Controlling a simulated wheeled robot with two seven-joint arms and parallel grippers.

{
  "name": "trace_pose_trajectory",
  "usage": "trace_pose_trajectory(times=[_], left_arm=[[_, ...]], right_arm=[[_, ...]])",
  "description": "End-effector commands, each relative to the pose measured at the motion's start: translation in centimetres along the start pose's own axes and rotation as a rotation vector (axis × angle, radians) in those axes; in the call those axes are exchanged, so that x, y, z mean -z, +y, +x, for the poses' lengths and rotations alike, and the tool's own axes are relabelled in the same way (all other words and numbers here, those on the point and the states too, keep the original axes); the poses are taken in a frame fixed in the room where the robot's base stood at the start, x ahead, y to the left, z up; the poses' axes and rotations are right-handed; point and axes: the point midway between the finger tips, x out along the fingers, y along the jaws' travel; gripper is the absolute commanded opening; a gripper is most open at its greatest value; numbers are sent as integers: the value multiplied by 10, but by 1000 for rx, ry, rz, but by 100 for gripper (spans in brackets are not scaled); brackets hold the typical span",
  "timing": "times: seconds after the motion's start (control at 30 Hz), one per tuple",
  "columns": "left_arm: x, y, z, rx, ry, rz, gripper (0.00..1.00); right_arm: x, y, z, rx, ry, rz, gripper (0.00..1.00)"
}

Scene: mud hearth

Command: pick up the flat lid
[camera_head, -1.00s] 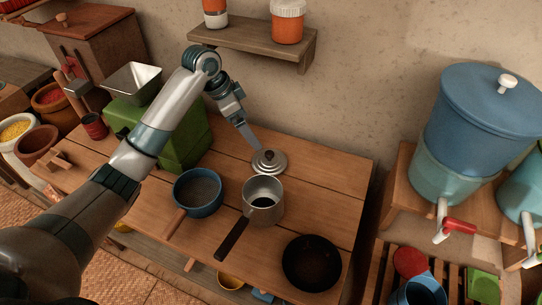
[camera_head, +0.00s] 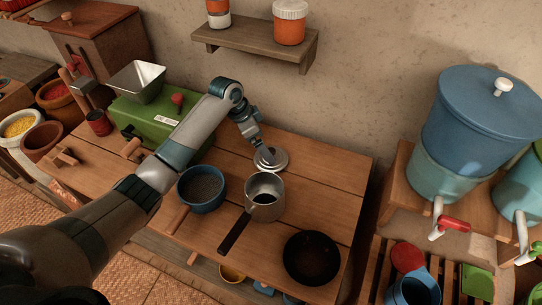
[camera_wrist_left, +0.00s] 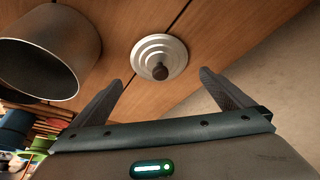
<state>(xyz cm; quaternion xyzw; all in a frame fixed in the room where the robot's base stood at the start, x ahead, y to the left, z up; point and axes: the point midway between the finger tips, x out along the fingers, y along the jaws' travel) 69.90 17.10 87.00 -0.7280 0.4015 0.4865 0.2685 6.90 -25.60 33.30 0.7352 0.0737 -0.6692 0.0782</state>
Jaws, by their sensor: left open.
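The flat lid (camera_head: 279,161) is a round, stepped, pale metal disc with a dark knob. It lies flat on the wooden table behind the silver saucepan. My left gripper (camera_head: 264,151) is above the lid and partly covers it in the head view. In the left wrist view the lid (camera_wrist_left: 159,56) is ahead of the two spread fingers, its brown knob centred between them. My left gripper (camera_wrist_left: 165,95) is open and empty, apart from the lid. My right gripper is not in view.
The silver saucepan (camera_head: 266,208) stands just in front of the lid. A blue pan (camera_head: 201,204) and a dark frying pan (camera_head: 311,271) are nearby. A green box (camera_head: 150,112) stands left, and a wall shelf (camera_head: 255,43) juts out above.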

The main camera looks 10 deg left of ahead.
Motion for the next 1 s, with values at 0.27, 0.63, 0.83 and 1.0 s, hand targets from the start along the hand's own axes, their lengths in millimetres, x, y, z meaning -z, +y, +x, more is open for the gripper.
trace_pose_trajectory(times=[0.27,0.63,0.83,1.0], left_arm=[[0,0,23,-1,0,-1,100],[0,0,24,-1,0,-1,100],[2,1,37,-3,-1,-1,100],[3,0,56,-3,-1,-2,100]], right_arm=[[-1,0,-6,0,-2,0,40],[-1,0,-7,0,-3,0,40],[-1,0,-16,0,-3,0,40],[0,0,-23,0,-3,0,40]])
